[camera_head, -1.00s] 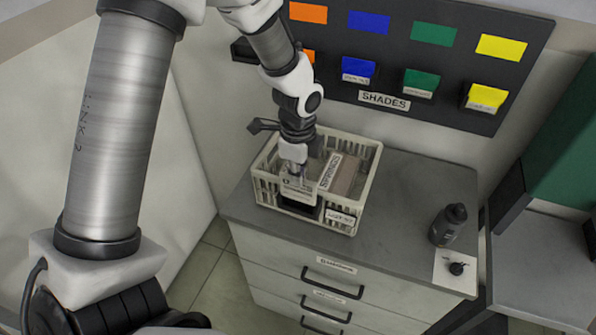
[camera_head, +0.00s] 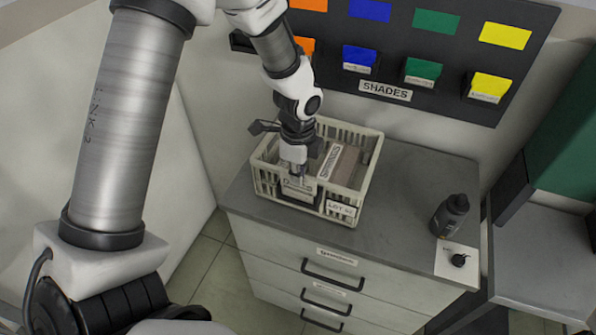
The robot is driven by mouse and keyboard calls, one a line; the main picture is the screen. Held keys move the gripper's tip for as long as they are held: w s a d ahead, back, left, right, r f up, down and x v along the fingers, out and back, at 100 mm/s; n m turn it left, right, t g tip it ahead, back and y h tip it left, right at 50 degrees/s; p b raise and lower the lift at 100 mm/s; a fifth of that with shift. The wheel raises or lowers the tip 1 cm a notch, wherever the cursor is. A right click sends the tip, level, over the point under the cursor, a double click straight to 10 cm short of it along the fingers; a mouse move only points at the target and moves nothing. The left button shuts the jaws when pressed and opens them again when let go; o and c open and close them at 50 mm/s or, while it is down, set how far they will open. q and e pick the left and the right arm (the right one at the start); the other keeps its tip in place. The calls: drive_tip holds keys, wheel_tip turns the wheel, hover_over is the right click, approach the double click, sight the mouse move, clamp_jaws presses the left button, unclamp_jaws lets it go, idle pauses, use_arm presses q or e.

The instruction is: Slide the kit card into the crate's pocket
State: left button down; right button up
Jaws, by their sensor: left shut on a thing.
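The cream crate (camera_head: 362,184) stands on the grey cabinet top, with a "LOT" label (camera_head: 341,208) on its front wall. My left gripper (camera_head: 297,176) points down at the crate's front left part and is shut on the pale kit card (camera_head: 298,188). The card is upright against the front wall, at the dark pocket (camera_head: 300,203). Its lower part looks to be behind the pocket's front, but the view is too small to be sure how deep. My right gripper is not in view.
A box (camera_head: 346,166) with a printed label lies inside the crate, right of the gripper. A dark bottle (camera_head: 450,215) and a small black item on a white card (camera_head: 457,262) stand at the cabinet's right. The shade board (camera_head: 420,50) is on the wall behind.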

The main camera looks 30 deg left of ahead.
use_arm(q)
drive_tip(key=shift+f, duration=0.35)
idle(0.4)
drive_tip(key=c, duration=1.2)
unclamp_jaws()
drive_tip(key=shift+c, duration=0.2)
drive_tip(key=shift+r, duration=0.1)
wheel_tip(320, 180, up, 12)
